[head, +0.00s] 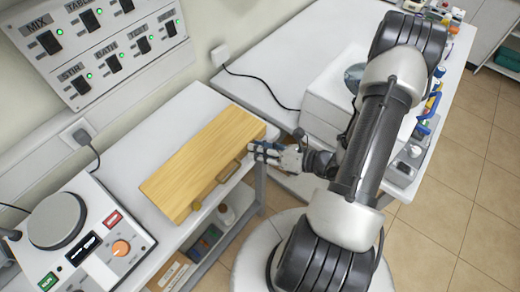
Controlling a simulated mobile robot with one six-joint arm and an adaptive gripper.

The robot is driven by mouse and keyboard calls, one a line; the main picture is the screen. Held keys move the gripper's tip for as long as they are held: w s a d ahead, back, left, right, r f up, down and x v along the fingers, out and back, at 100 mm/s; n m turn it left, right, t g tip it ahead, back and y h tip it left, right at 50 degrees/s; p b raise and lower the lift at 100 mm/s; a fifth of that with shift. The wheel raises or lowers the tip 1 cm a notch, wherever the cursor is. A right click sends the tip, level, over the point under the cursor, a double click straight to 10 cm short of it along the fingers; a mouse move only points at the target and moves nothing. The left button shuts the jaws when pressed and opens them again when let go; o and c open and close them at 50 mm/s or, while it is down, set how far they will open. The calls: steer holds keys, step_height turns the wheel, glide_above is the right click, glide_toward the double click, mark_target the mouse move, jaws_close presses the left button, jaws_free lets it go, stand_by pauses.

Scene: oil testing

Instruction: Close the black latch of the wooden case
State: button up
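The wooden case (200,155) lies with its lid down on the white table, its long front side facing the lower right. A brown handle (228,172) is at the middle of that front side, and a small yellowish fitting (196,206) sits near its lower-left end. I cannot make out the black latch; the gripper may hide it. My gripper (253,151) is at the right end of the case's front side, its fingers pointing left. It is very close to the case, but I cannot tell whether it touches. The finger gap is too small to judge.
A hotplate-like device (95,245) with an orange knob stands lower left of the case. A wall panel (100,45) with switches is above. A white box-shaped device (325,105) stands right of my gripper. A lower shelf (215,235) holds bottles and boxes. Bare table lies behind the case.

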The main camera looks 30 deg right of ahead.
jaws_close()
steer(key=shift+d+r+m+p, duration=0.1)
steer(key=shift+m+p, duration=0.2)
steer(key=shift+w+d+m+t+y+p, duration=0.25)
steer(key=shift+d+m+y, duration=0.4)
steer(key=shift+m, duration=0.8)
steer(key=shift+w+d+m+t+y+p, duration=0.1)
steer(key=shift+d+m+t+y+p, duration=0.15)
steer(key=shift+m+y, duration=0.9)
steer(key=shift+w+d+m+t+y+p, duration=0.2)
steer(key=shift+d+m+y, duration=0.3)
steer(key=shift+m, duration=1.3)
steer(key=shift+d, duration=0.1)
jaws_free()
